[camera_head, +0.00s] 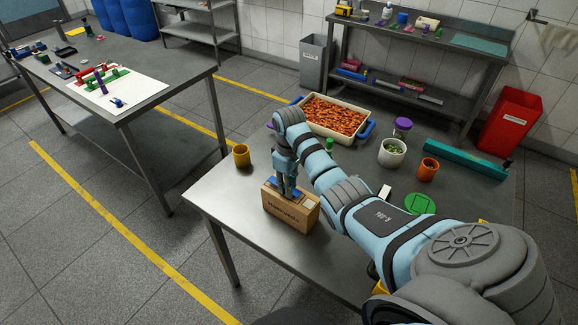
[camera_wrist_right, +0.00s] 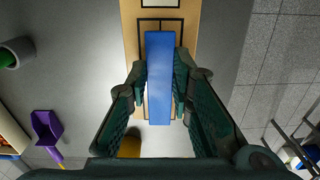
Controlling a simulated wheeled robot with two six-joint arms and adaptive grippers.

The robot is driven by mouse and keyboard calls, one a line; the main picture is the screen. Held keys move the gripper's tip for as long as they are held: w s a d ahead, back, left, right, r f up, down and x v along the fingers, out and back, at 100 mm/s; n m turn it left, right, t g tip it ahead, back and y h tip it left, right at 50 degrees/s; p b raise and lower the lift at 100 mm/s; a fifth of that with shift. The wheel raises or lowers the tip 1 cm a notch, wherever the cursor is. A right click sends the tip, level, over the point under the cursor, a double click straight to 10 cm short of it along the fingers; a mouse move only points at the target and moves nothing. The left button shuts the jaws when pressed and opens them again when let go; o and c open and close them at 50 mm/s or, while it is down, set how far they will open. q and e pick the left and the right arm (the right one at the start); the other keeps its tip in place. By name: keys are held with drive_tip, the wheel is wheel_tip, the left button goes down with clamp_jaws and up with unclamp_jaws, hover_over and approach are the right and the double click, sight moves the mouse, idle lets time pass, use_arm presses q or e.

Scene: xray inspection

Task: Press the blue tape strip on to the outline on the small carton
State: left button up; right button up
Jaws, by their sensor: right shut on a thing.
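The small carton (camera_head: 285,210) stands on the near left part of the metal table, with dark lettering on its front. In the right wrist view the carton (camera_wrist_right: 133,48) shows dark outline lines on its top. My right gripper (camera_head: 285,193) points down over the carton top. In the right wrist view the right gripper (camera_wrist_right: 160,90) is shut on the blue tape strip (camera_wrist_right: 160,55), which lies over the carton and partly covers the outline. I cannot tell whether the strip touches the carton. My left gripper is not in view.
A yellow cup (camera_head: 241,156) stands left of the carton. A food tray (camera_head: 334,117), a white bowl (camera_head: 392,152), an orange cup (camera_head: 428,169), a green disc (camera_head: 420,204) and a teal bar (camera_head: 465,158) occupy the back and right. The table's left front is clear.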

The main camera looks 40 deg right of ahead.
drive_tip(key=shift+f, duration=0.2)
drive_tip(key=shift+f, duration=0.25)
idle(0.5)
drive_tip(key=o, duration=0.8)
wheel_tip(320, 180, up, 8)
drive_tip(key=shift+f, duration=0.25)
